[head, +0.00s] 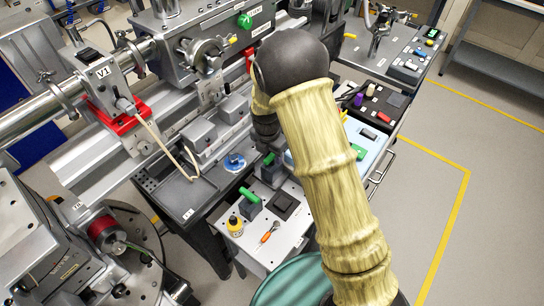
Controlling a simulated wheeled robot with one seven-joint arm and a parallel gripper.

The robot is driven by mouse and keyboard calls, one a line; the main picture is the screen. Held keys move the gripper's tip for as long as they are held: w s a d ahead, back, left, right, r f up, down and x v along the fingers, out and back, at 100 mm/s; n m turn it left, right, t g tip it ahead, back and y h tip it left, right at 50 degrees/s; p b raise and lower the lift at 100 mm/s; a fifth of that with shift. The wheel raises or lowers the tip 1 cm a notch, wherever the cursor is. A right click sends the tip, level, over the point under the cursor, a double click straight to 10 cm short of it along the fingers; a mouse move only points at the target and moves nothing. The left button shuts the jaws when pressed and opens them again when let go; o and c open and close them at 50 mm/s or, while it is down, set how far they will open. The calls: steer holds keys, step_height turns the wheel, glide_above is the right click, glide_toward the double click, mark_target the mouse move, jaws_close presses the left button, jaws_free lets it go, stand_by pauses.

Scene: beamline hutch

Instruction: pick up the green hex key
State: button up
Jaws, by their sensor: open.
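Several green things show in the head view, and I cannot tell for sure which is the green hex key. One green piece (249,195) sits on a dark block on the light cart top. A second green piece (269,159) is on another dark block just behind it. A flat green piece (358,152) lies farther right, on the pale blue tray, partly behind my arm. My arm crosses the middle of the view, and its far end bends down behind its yellowish sleeve. My gripper's fingers are hidden, so their place relative to these pieces does not show.
The light cart top (285,232) also holds a yellow bottle (235,226), an orange-handled tool (270,232) and a dark square pad (283,204). Beamline hardware with a red clamp (125,122) stands to the left. Open floor (440,190) lies at right.

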step_height(320, 180, down, 2)
steer(key=shift+w+f, duration=0.1)
stand_by(0.4)
jaws_close()
